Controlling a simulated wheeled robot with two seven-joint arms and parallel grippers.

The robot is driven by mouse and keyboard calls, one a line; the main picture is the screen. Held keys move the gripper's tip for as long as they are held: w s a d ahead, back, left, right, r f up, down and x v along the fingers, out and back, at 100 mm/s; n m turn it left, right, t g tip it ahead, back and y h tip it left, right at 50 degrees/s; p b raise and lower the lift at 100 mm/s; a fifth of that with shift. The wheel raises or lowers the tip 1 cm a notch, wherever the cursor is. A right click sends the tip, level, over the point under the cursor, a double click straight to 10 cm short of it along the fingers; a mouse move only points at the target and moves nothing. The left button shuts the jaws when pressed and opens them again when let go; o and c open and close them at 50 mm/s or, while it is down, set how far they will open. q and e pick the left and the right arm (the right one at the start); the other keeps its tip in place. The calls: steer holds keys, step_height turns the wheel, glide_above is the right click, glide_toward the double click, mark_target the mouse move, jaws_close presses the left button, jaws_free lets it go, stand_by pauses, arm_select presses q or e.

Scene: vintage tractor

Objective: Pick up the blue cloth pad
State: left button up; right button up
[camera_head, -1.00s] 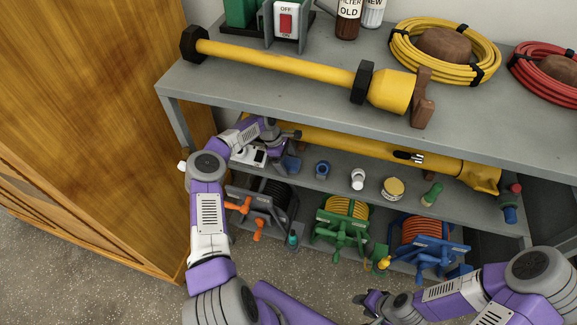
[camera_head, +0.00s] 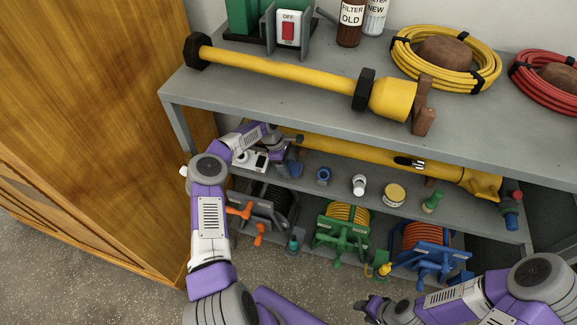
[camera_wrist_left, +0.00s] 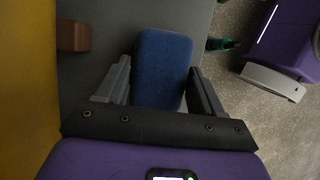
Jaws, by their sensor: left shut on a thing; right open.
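The blue cloth pad (camera_wrist_left: 163,68) is between the two dark fingers of my left gripper (camera_wrist_left: 162,85) in the left wrist view. The fingers lie along its two sides and are shut on it. In the head view the pad (camera_head: 294,168) shows only in part at the left end of the middle shelf, below my left gripper (camera_head: 293,153). Whether it touches the shelf is hard to tell. My right gripper (camera_head: 370,307) is open and empty, low in front of the rack.
The top shelf (camera_head: 290,105) hangs above my left gripper. A long yellow tube (camera_head: 360,152) lies behind it on the middle shelf. A blue fitting (camera_head: 323,176), white bottle (camera_head: 358,184) and yellow-lidded jar (camera_head: 394,195) stand to the right. Hose reels (camera_head: 343,222) sit below.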

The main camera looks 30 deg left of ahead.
mark_target(292, 166)
arm_select(q)
step_height(292, 166, up, 4)
steer(key=shift+s+f+p, duration=0.1)
steer(key=shift+f+p, duration=0.15)
steer(key=shift+p, duration=0.5)
steer(key=s+d+p, duration=0.4)
steer(key=s, duration=1.3)
steer(key=shift+s+f, duration=0.2)
steer(key=shift+f, duration=0.2)
steer(key=shift+d, duration=0.1)
steer(key=o, duration=0.4)
steer(key=shift+c, duration=0.2)
steer(key=c, duration=0.6)
